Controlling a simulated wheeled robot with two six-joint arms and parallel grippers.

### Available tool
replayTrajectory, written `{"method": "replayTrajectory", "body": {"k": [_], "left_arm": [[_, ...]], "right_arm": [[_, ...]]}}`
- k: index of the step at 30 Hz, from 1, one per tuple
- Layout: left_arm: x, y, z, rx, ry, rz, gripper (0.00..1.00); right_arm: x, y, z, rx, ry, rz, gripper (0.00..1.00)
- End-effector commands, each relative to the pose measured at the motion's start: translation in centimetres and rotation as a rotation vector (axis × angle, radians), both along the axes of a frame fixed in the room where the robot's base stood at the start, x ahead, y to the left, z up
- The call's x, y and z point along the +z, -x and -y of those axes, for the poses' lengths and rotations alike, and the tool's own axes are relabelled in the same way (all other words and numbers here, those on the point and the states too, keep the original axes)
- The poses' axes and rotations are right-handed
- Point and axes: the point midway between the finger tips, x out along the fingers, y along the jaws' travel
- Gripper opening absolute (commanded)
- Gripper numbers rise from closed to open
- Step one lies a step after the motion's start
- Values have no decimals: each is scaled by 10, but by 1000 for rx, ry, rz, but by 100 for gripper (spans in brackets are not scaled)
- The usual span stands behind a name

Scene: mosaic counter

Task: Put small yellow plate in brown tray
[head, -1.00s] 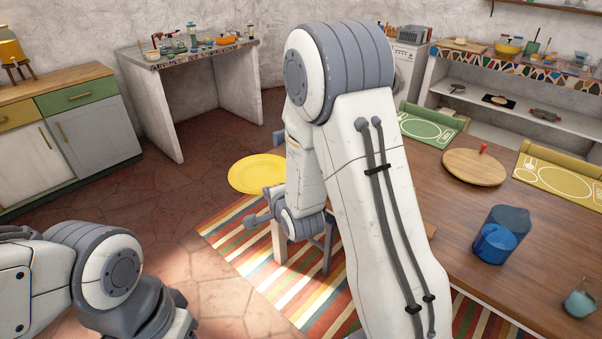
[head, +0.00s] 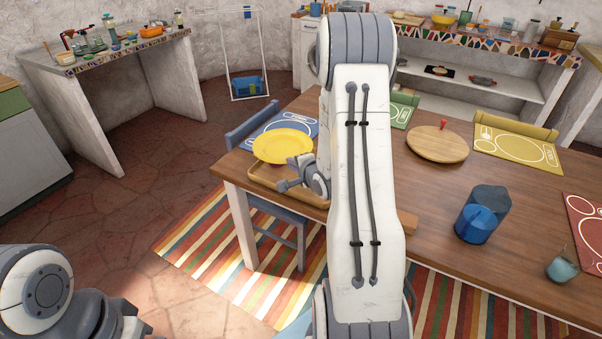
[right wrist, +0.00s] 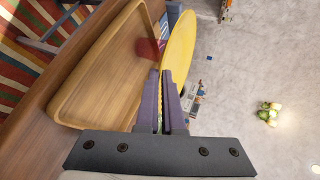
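The small yellow plate (head: 283,146) is held by its rim in my right gripper (head: 296,167), near the table's left end. In the right wrist view the plate (right wrist: 181,48) rises edge-on from between the fingers (right wrist: 171,80). The brown tray (head: 262,181) lies on the table under and just in front of the plate, partly hidden by my right gripper and arm.
A blue placemat (head: 290,126) lies behind the plate. A round wooden board (head: 438,144), a blue cup (head: 478,221) and a small teal cup (head: 562,268) stand to the right on the table. A blue chair (head: 284,222) is at the table's left end.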

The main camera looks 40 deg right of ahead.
Motion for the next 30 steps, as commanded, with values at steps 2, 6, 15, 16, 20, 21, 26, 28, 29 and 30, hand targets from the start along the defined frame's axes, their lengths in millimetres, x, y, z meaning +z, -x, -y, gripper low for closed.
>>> {"method": "replayTrajectory", "body": {"k": [2, 6, 15, 16, 20, 21, 26, 28, 29, 30], "left_arm": [[-2, 0, 0, 0, 0, 0, 100], [-4, 0, 0, 0, 0, 0, 100], [-5, 0, 0, 0, 0, 0, 100], [-5, 0, 0, 0, 0, 0, 100], [-6, 0, 0, 0, 0, 0, 100], [-6, 0, 0, 0, 0, 0, 100], [-4, 0, 0, 0, 0, 0, 100], [-3, 0, 0, 0, 0, 0, 100], [-2, 0, 0, 0, 0, 0, 100], [-2, 0, 0, 0, 0, 0, 100]], "right_arm": [[-8, 26, 48, -59, -1, 2, 0], [-19, 71, 103, -120, -2, 1, 0], [-31, 121, 147, -175, -7, 0, 0], [-34, 120, 146, -174, -7, 0, 0], [-48, 100, 132, -169, -10, -3, 0], [-54, 92, 126, -168, -10, -2, 0], [-76, 61, 106, -169, -9, -3, 0], [-84, 49, 99, -170, -7, -2, 0], [-87, 45, 96, -170, -6, -2, 0], [-90, 39, 93, -171, -7, -1, 0]]}}
